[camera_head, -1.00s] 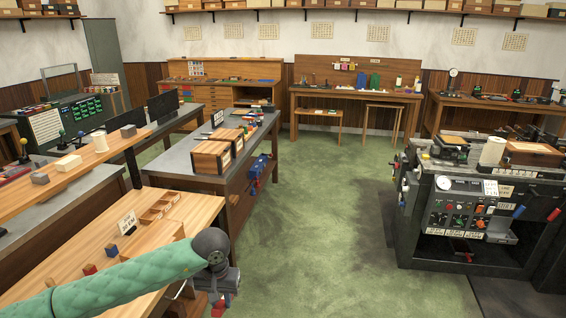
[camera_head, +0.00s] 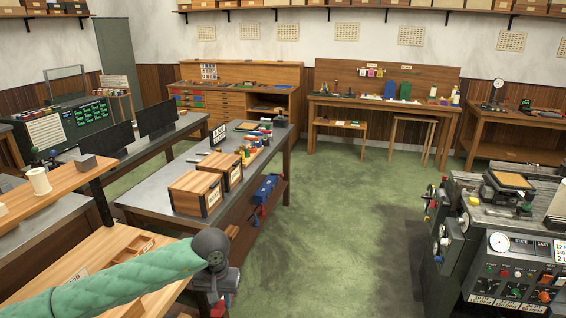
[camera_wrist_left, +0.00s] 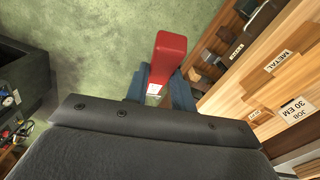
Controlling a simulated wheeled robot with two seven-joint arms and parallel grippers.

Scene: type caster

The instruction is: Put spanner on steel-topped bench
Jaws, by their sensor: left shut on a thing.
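My left gripper (camera_head: 222,296) hangs at the bottom of the head view, in front of the wooden-topped bench's right side. It is shut on a red, long, blunt-ended thing, which I take to be the spanner; it shows best in the left wrist view (camera_wrist_left: 168,62), with a small pale patch near the jaws. Its far part is hidden by the gripper. The steel-topped bench (camera_head: 150,196) stands beyond the gripper, with a grey top on a wooden frame. The gripper is apart from it, short of its near end. My right gripper is not in view.
Two wooden boxes (camera_head: 196,192) and several small items stand on the grey top; its near left part is bare. A wooden-topped bench (camera_head: 110,250) is beside my left arm. A dark machine (camera_head: 500,250) stands at right. Green floor (camera_head: 330,220) is open between.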

